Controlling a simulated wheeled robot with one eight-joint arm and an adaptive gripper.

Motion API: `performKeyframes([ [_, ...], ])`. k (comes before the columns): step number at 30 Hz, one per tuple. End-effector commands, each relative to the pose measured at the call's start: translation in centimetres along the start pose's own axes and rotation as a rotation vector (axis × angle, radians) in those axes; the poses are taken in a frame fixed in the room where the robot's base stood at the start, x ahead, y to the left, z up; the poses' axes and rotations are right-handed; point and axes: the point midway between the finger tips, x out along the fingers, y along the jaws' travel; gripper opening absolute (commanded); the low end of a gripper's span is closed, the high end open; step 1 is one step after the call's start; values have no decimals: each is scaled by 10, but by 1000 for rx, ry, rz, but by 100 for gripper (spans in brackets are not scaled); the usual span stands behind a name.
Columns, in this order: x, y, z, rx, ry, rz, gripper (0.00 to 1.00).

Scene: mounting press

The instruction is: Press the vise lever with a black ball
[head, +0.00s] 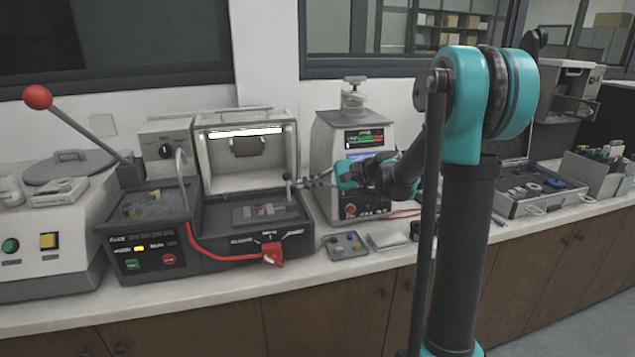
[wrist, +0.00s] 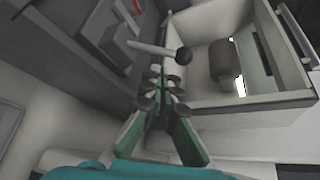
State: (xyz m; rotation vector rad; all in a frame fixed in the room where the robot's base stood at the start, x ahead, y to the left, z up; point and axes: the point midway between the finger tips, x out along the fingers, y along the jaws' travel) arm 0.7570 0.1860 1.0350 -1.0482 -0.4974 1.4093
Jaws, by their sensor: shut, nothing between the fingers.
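The vise lever is a light rod with a black ball (wrist: 183,56) at its end, in the wrist view just beyond my fingertips. In the head view the small dark ball (head: 287,178) stands at the right side of the machine's open chamber. My gripper (head: 305,183) is at the right of that ball, reaching in from the right. In the wrist view my gripper (wrist: 160,88) is shut and empty, its tips just below the rod and ball. I cannot tell whether they touch.
A larger lever with a red ball (head: 38,97) stands at the far left. The lit open chamber (head: 240,160) is behind the lever. A white device with a green display (head: 365,137) stands right of it. A small tray (head: 345,246) lies on the counter in front.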

Motion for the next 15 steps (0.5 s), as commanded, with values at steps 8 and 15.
performKeyframes([
  [8, 32, 0, 0, 0, -1, 1, 0],
  [15, 35, 0, 0, 0, 1, 0, 0],
])
